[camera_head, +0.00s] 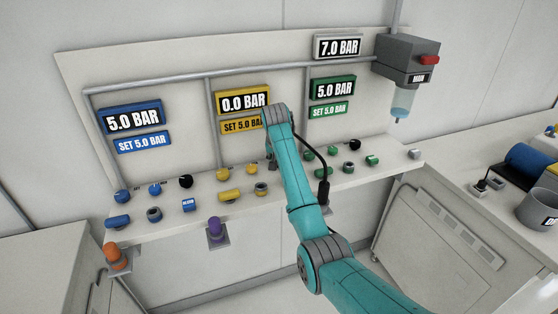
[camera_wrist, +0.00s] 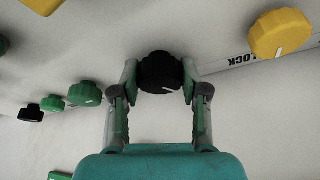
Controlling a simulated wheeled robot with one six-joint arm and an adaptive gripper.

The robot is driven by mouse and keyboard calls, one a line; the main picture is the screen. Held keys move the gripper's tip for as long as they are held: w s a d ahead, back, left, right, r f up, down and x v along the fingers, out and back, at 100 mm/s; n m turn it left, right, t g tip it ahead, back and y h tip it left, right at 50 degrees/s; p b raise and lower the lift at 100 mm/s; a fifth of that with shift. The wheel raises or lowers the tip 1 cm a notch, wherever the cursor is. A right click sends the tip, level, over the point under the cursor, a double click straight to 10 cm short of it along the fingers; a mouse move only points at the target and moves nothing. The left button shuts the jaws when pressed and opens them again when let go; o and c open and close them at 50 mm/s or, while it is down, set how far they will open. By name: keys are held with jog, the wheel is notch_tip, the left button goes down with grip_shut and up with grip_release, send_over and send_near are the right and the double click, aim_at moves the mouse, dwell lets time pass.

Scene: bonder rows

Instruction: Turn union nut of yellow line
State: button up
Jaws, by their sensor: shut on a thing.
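The yellow line has a gauge (camera_head: 242,101) reading 0.0 BAR above a SET 5.0 BAR plate, and yellow fittings on the sloped panel. These include a yellow knob (camera_head: 251,168), a yellow cylinder (camera_head: 229,196) and a dark ringed fitting (camera_head: 261,188), which may be the union nut. In the wrist view, my gripper (camera_wrist: 160,76) is shut on a black knob (camera_wrist: 158,73), one fingertip on each side. A yellow knob (camera_wrist: 280,34) with a white mark stands to its right, beside the printed word LOCK. In the head view, my arm hides the black knob.
Blue fittings (camera_head: 118,222) stand left of the yellow ones and green fittings (camera_head: 333,173) right. Blue and green gauges read 5.0 BAR, and the main gauge (camera_head: 338,46) reads 7.0 BAR. Orange (camera_head: 116,256) and purple (camera_head: 215,229) parts sit at the panel's front edge.

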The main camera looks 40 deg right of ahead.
jog(key=shift+m+g+h, duration=0.6)
jog(key=shift+m+g, duration=0.1)
jog(key=shift+m, duration=1.4)
jog(key=shift+w+a, duration=0.1)
jog(key=o, duration=1.1)
jog(key=shift+o, duration=0.2)
jog(key=v, duration=1.2)
